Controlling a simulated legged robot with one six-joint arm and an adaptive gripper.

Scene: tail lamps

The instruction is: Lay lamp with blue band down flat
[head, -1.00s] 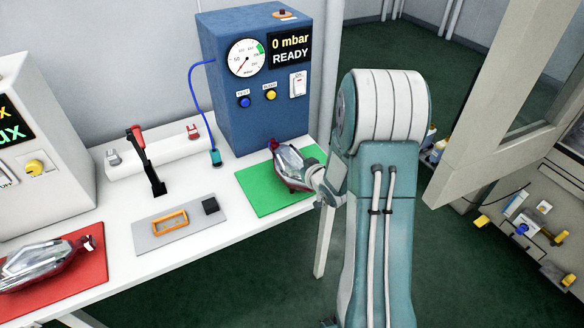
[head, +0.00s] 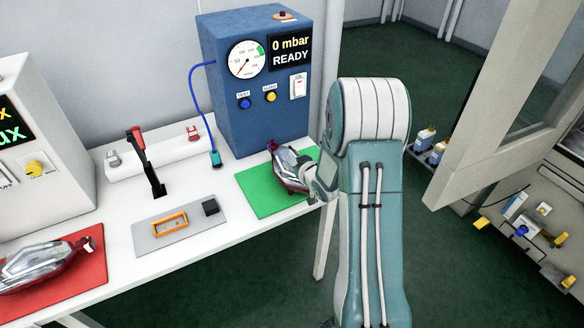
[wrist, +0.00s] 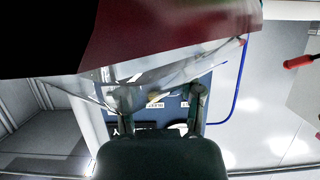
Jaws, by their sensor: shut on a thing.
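A red and clear tail lamp (head: 285,166) is at the green mat (head: 258,201), in front of the blue test box. My gripper (head: 306,173) is at its right side and shut on it; the fingertips are partly hidden in the head view. In the wrist view the lamp (wrist: 165,30) fills the top, with its dark red part above and clear part below, between my gripper's fingers (wrist: 160,98). I cannot tell whether it touches the mat. A second lamp (head: 38,266) lies on the red mat (head: 85,283) at left. No blue band is visible on either lamp.
The blue test box (head: 225,110) reads "0 mbar READY" and stands behind the green mat. A red-handled clamp (head: 147,165) and a grey plate (head: 150,236) with an orange frame are left of the mat. An open door panel (head: 490,110) is at right.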

